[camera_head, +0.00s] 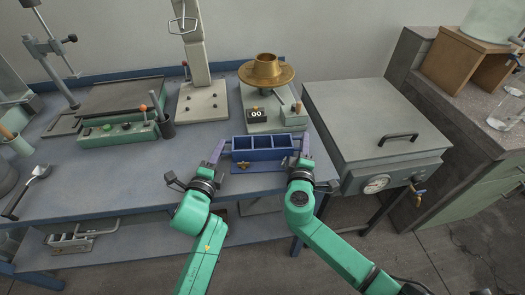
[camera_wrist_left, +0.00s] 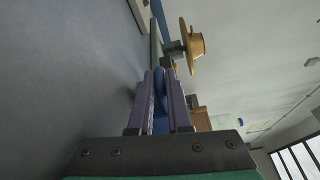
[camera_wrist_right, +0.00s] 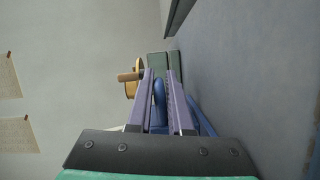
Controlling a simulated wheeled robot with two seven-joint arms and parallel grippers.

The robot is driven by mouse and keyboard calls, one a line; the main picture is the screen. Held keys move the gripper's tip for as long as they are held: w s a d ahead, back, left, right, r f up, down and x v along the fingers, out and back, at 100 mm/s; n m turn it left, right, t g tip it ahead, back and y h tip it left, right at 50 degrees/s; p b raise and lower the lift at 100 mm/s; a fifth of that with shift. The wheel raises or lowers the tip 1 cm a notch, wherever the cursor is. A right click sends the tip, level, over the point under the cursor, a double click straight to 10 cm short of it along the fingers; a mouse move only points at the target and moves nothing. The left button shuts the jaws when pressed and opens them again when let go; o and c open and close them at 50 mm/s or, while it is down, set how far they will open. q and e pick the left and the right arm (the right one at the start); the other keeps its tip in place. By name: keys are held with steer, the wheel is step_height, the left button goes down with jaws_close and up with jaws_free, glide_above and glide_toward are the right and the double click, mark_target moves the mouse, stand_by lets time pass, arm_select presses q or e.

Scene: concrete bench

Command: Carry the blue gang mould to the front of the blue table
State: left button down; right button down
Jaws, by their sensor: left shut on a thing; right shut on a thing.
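The blue gang mould (camera_head: 263,154), a three-compartment open box on a flat base, is at the front right part of the blue table (camera_head: 120,178). My left gripper (camera_head: 222,150) is shut on the mould's left end, and my right gripper (camera_head: 303,146) is shut on its right end. In the left wrist view a blue handle (camera_wrist_left: 160,92) lies between the fingers. The right wrist view also shows a blue handle (camera_wrist_right: 159,95) between the fingers. The mould looks level; I cannot tell whether it touches the table.
A grey device with a brass bowl (camera_head: 266,70) stands just behind the mould. A grey lidded cabinet (camera_head: 365,125) stands close on the right. A green-fronted machine (camera_head: 118,132) and a scoop (camera_head: 30,188) are on the left. The table front left of the mould is clear.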

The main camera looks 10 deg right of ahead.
steer(key=shift+r, duration=0.15)
